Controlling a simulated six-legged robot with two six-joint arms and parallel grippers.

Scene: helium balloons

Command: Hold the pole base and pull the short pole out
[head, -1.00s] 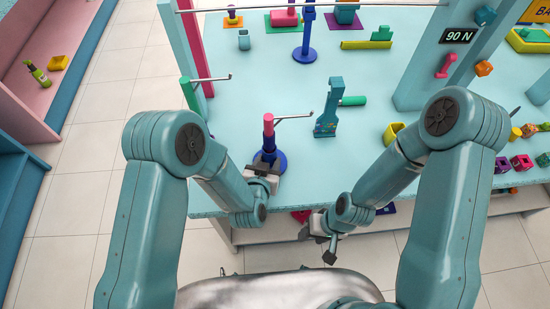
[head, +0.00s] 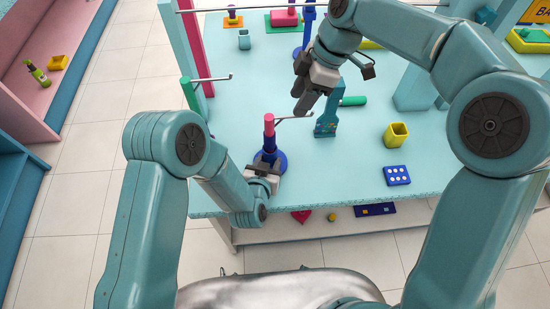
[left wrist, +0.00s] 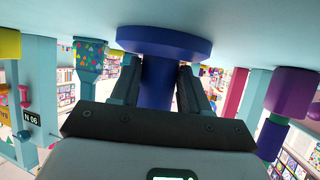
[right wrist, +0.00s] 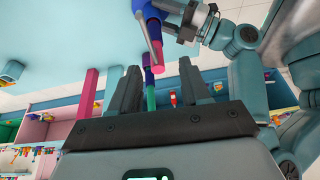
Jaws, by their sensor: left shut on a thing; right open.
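The pole base (head: 280,157) is a blue disc with a blue post, upright near the table's front edge. The short pink pole (head: 269,127) stands in its top, with a thin silver side rod (head: 292,118). My left gripper (head: 265,166) is shut on the blue post, just above the disc; the left wrist view shows the post (left wrist: 157,82) between its fingers. My right gripper (head: 303,106) is open and empty, above the table to the right of the pole, near the rod's end. In the right wrist view, the pink pole (right wrist: 156,50) appears beyond the fingers, not between them.
A yellow cup (head: 396,135) and a blue dotted block (head: 397,175) lie to the right. A green post with a rod (head: 189,93) stands at the left edge.

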